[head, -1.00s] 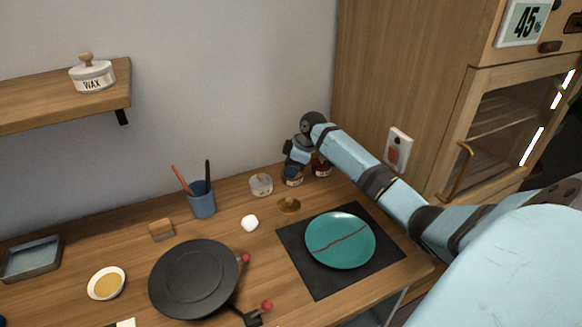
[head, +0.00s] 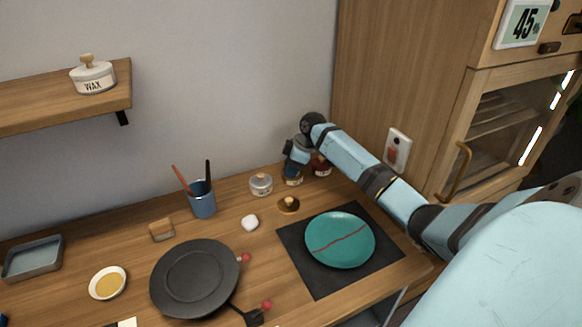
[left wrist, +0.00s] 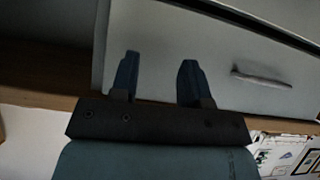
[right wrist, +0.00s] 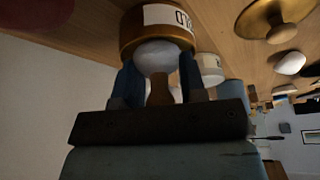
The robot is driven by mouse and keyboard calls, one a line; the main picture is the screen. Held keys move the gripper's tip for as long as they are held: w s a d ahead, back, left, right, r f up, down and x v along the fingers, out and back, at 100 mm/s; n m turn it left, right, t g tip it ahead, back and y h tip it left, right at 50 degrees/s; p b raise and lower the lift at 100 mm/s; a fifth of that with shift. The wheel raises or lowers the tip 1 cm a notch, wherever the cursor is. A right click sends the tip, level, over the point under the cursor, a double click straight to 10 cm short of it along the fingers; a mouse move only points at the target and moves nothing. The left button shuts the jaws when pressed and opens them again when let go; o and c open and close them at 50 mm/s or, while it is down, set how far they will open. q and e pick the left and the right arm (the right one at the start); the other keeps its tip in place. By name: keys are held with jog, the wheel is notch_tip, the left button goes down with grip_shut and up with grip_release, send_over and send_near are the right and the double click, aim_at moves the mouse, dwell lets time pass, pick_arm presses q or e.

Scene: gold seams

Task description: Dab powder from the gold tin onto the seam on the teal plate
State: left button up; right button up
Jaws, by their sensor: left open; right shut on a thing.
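The teal plate (head: 340,240) lies on a dark mat at the right of the table, with a red seam across it. The gold tin (head: 293,181) stands at the back; its label partly shows in the right wrist view (right wrist: 182,18). My right gripper (head: 293,168) is over the tin, shut on a dabber with a wooden handle (right wrist: 159,90) and a pale round head (right wrist: 156,54). The head is at the tin's mouth; how deep it sits is hidden. My left gripper (left wrist: 158,75) is open and empty, in front of a pale drawer front.
A brass lid with a knob (head: 288,205) lies between tin and mat (head: 316,281). A red jar (head: 321,168) and a grey jar (head: 261,185) flank the tin. A white lump (head: 249,222), a black pan-like disc (head: 194,280) and a brush cup (head: 202,199) stand left.

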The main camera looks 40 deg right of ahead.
jog(key=shift+f, duration=0.15)
dwell(0.3)
notch_tip(320, 180, up, 3)
jog(key=p, duration=0.3)
notch_tip(320, 180, up, 3)
jog(key=p, duration=0.3)
jog(key=shift+f, duration=0.15)
jog(key=shift+r+p, duration=0.75)
jog(key=shift+r, duration=0.05)
